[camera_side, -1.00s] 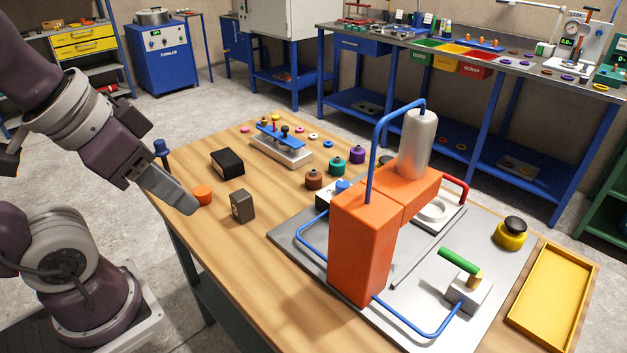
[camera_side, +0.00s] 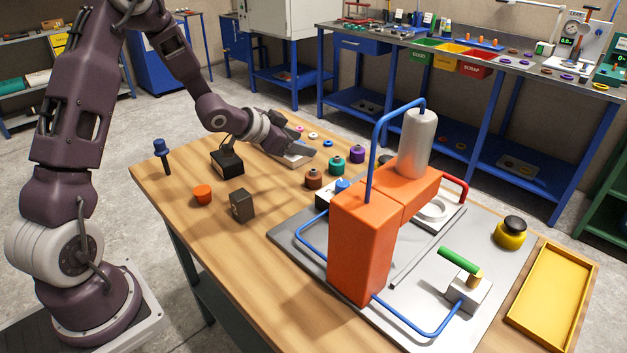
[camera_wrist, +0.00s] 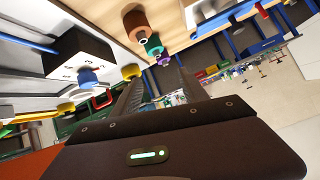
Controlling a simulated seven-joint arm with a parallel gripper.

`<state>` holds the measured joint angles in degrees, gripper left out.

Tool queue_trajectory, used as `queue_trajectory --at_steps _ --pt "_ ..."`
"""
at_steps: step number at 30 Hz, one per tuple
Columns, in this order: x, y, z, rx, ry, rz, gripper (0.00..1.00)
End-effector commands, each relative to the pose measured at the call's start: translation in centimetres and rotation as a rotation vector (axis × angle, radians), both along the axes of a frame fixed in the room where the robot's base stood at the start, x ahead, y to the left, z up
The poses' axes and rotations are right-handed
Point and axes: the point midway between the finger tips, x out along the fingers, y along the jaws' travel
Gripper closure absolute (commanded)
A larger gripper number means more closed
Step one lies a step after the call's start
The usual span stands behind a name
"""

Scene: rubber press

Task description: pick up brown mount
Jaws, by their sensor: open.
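The brown mount (camera_side: 313,178) is a small brown cylinder with a knob on top, on the wooden table left of the orange press. It stands at the near end of a row with the green mount (camera_side: 336,166) and purple mount (camera_side: 357,153). In the wrist view, the brown mount (camera_wrist: 136,22) shows near the top, above and left of my open fingers (camera_wrist: 158,80).
The orange press (camera_side: 360,245) with its blue pipe and silver cylinder stands close right of the mounts. A black box (camera_side: 227,164), a dark block (camera_side: 242,206) and an orange cap (camera_side: 202,194) lie to the left.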

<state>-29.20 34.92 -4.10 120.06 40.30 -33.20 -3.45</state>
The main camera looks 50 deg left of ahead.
Motion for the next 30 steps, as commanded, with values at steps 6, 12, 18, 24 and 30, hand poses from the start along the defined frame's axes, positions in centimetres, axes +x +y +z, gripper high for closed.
queue_trajectory --at_steps 6,12,18,24,30 --pt "0.8 0.1 -7.4 -0.205 -0.147 -0.105 0.49" --pt "1.6 -0.3 -8.4 -0.239 -0.179 -0.124 0.49" --pt "4.4 -0.9 -10.3 -0.238 -0.177 -0.125 0.49" --pt "6.8 -1.4 -11.3 -0.238 -0.176 -0.122 0.49" --pt "6.8 -1.4 -11.3 -0.238 -0.176 -0.12 0.49"
